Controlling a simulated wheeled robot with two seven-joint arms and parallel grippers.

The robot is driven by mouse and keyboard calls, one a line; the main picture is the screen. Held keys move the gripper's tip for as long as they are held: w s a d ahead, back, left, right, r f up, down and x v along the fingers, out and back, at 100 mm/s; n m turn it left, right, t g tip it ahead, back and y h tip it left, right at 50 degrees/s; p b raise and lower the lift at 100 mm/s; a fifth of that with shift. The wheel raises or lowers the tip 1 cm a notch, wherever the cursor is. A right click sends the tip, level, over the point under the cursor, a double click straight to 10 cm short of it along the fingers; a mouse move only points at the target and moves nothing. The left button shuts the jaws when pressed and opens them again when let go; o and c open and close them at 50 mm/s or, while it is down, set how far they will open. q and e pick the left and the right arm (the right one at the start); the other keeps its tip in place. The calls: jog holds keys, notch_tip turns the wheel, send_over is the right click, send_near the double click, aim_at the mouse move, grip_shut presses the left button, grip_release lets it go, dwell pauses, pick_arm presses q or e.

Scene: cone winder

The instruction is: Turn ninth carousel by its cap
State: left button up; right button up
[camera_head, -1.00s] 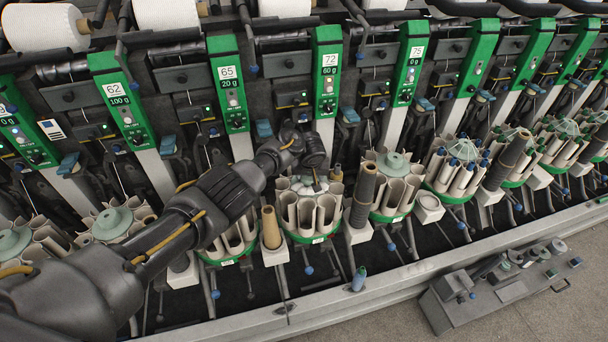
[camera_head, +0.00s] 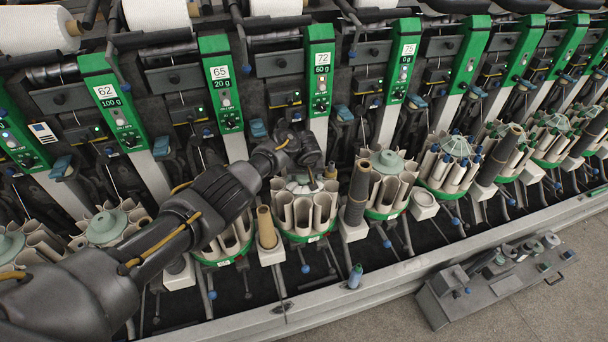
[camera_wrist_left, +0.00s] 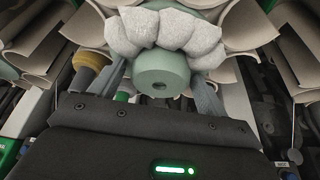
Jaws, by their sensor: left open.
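My left gripper (camera_head: 311,181) reaches in from the left and is over the top of a carousel (camera_head: 303,212) of pale tubes with a green base ring, below the unit marked 72. In the left wrist view, the carousel's pale green cap (camera_wrist_left: 160,72) with a small centre hole sits between the two open fingers. Whether the fingers touch it I cannot tell. A lumpy whitish mass (camera_wrist_left: 166,35) lies against the cap's far side. In the head view the gripper partly hides the cap. My right gripper is not in view.
Neighbouring carousels, one at the right (camera_head: 388,187) with its cap showing, stand close on both sides. A brown cone (camera_head: 266,228) and a dark cone (camera_head: 357,193) stand beside this carousel. A blue-green bottle (camera_head: 355,277) stands on the front rail. A grey tool unit (camera_head: 495,278) is at lower right.

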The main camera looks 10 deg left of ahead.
pick_arm(q)
jog(key=a+p+v, duration=0.1)
jog(key=p+v, duration=0.2)
jog(key=v, duration=0.7)
jog(key=shift+s+d+r, duration=0.2)
jog(key=shift+d+r, duration=0.2)
jog(key=shift+d, duration=0.1)
